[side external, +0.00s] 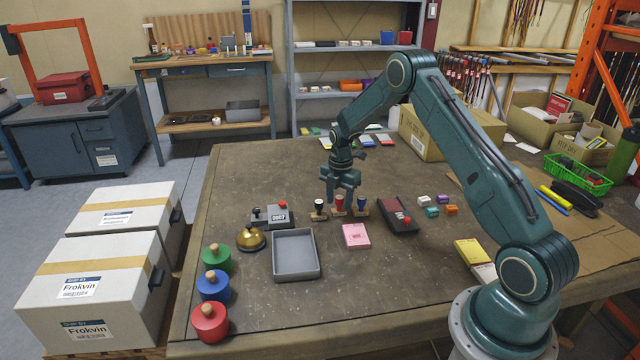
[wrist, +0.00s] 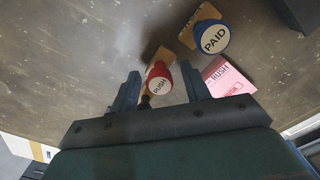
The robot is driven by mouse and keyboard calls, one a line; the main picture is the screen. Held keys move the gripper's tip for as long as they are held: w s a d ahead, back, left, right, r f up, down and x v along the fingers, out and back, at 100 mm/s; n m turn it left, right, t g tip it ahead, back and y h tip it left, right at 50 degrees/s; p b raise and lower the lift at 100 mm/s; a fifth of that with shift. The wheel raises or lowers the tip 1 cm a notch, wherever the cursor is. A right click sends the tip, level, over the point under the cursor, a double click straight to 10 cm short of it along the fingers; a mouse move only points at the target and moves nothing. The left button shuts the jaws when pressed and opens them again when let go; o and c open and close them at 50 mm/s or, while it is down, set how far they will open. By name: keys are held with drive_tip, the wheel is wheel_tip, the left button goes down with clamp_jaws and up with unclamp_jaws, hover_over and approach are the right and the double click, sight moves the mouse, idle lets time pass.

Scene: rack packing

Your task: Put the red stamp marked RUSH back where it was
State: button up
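The red stamp marked RUSH (wrist: 158,83) has a round red top with a pale label and stands at a wooden base; in the side view the red stamp (side external: 338,204) is the middle of three in a row. My gripper (side external: 342,190) is directly above it, pointing down. In the wrist view my gripper (wrist: 160,72) is open, with one finger on each side of the red top. I cannot tell whether the fingers touch it. A blue stamp marked PAID (wrist: 214,38) stands on one side. A dark-topped stamp (side external: 319,205) stands on the other.
A pink RUSH pad (side external: 355,236) lies in front of the row. A dark red-marked device (side external: 398,217) is to the right. A grey tray (side external: 318,261), a brass bell (side external: 251,239) and a numbering device (side external: 272,216) are left.

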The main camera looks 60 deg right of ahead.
sight(339, 197)
drive_tip(key=shift+r, duration=0.15)
wheel_tip(339, 197, up, 12)
idle(0.7)
idle(0.5)
